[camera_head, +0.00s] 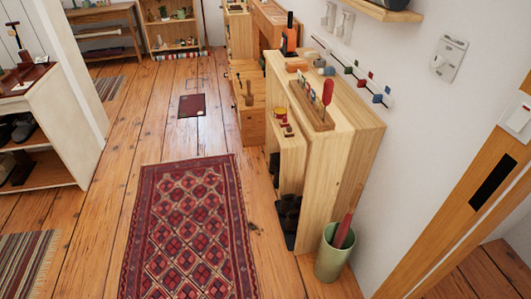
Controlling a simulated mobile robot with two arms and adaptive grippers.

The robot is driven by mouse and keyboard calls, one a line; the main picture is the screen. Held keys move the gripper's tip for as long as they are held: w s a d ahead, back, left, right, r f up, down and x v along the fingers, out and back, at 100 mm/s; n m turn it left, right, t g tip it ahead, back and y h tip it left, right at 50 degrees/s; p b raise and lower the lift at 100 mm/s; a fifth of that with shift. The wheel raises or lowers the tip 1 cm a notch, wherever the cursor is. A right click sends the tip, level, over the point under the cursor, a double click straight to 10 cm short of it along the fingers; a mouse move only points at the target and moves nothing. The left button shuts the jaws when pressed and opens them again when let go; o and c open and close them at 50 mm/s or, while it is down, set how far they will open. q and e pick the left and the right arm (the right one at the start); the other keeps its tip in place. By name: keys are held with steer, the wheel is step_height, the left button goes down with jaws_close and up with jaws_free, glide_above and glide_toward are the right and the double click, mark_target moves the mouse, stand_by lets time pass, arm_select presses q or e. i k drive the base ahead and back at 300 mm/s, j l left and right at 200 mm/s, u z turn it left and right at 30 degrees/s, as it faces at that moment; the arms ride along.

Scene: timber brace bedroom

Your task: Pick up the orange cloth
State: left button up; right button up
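I cannot clearly make out an orange cloth. A small orange-brown item (297,64) lies on top of the tall light-wood cabinet (348,130) along the right wall; it is too small to tell if it is cloth. A bright orange upright object (289,42) with a dark top stands just behind it, and it does not look like cloth. Neither of my grippers is in view.
A red patterned rug (190,230) lies on the plank floor, with free floor on both sides. A green bin (332,257) stands at the cabinet's near end. A white shelf unit (60,125) stands left. A small dark red mat (191,105) lies farther back.

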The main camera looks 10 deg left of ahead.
mark_target(290, 66)
steer(key=i+j+z, duration=0.15)
steer(key=z, duration=0.65)
steer(key=i+j+z, duration=0.15)
steer(key=j, duration=0.25)
steer(key=i+j+z, duration=0.2)
steer(key=j, duration=0.15)
steer(key=i+j+z, duration=0.15)
steer(key=j, duration=0.3)
steer(key=j+z, duration=0.15)
steer(key=j, duration=0.25)
steer(key=i+j+z, duration=0.15)
steer(key=j, duration=0.3)
